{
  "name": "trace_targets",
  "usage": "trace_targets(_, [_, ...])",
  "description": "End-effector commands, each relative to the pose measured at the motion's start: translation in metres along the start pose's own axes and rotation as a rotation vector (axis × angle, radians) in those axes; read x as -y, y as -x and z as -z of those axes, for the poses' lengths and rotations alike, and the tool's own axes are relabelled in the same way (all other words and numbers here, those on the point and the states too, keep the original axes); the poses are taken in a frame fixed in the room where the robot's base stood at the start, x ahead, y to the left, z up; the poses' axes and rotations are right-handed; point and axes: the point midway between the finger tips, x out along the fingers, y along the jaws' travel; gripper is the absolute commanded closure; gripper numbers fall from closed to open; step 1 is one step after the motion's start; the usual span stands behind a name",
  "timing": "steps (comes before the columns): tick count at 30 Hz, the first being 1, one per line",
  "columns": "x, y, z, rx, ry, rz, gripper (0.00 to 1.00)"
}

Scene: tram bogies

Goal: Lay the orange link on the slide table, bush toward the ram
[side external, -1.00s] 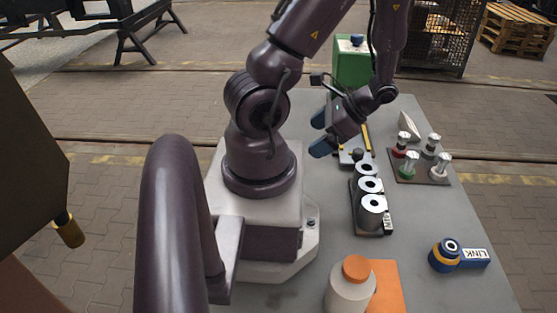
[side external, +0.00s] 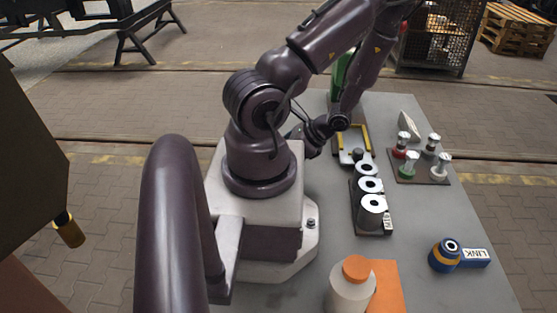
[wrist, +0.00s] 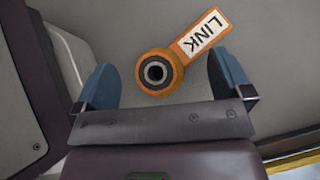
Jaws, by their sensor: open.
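The orange link (wrist: 184,52) lies on the grey table top in the wrist view. Its round bush end (wrist: 157,72) is between my fingers and its arm, with a white LINK label, points to the upper right. My gripper (wrist: 162,72) is open, with blue fingertips either side of the bush and a gap on both sides. I cannot tell its height above the link. In the side view the fingertips and the orange link are hidden behind my arm. A plate between yellow rails (side external: 367,138) may be the slide table; I cannot make out the ram.
A holder with several grey cylinders (side external: 370,205) stands in front of the rails. A blue link (side external: 472,258) lies at right. A board of coloured-base posts (side external: 420,170), a white bottle (side external: 350,292) and an orange sheet (side external: 387,285) are nearby.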

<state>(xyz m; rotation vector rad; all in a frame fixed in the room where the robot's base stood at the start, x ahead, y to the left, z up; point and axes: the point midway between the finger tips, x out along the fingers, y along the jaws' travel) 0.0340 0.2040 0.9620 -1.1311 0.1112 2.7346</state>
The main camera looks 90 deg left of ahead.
Motion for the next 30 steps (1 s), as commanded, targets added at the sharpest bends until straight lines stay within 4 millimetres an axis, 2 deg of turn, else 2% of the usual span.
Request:
trace_targets(4, [-0.0001,-0.0115,0.0,0.001,-0.001,0.0,0.03])
trace_targets(11, [0.0001,-0.0123,0.0001,-0.001,0.001,0.001,0.03])
trace_targets(22, [0.0,-0.0122,0.0003,-0.002,0.0,0.0,0.85])
trace_targets(25, [-0.0001,-0.0123,-0.0002,0.001,0.0,0.0,0.85])
trace_targets(26, [-0.0002,-0.0123,-0.0002,0.0,0.0,0.0,0.91])
trace_targets(30, [-0.0004,-0.0122,0.0,0.0,-0.001,-0.001,0.91])
